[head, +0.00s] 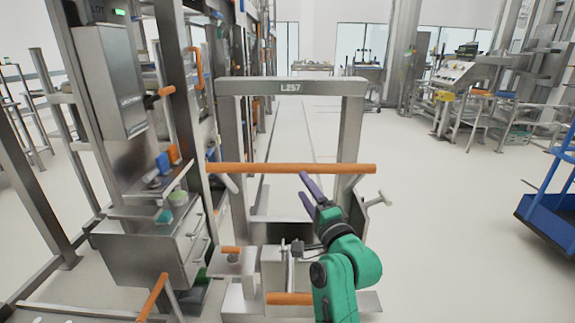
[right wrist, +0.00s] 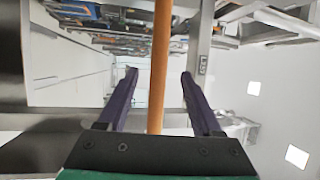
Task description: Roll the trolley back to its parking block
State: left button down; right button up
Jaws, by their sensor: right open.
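A grey metal frame labelled L257 (head: 290,87) stands upright ahead, with a long orange bar (head: 250,168) across its near side. I take this to be the trolley and its handle. My right gripper (head: 304,188) is open, its dark fingers just below the bar's right half. In the right wrist view the orange bar (right wrist: 160,65) shows between the two open fingers (right wrist: 158,85); I cannot tell whether it is within their reach. The bar is not gripped. My left gripper is out of view. I cannot make out a parking block for certain.
A grey cabinet with drawers (head: 165,250) and shelving stands close on the left. A blue cart (head: 548,222) is at the right edge. Workbenches (head: 470,75) stand at the back right. The floor (head: 445,215) between the frame and the blue cart is clear.

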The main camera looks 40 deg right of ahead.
jog(key=p+x, duration=0.1)
jog(key=x, duration=1.1)
grip_shut()
jog(key=shift+f, duration=0.1)
dwell(0.7)
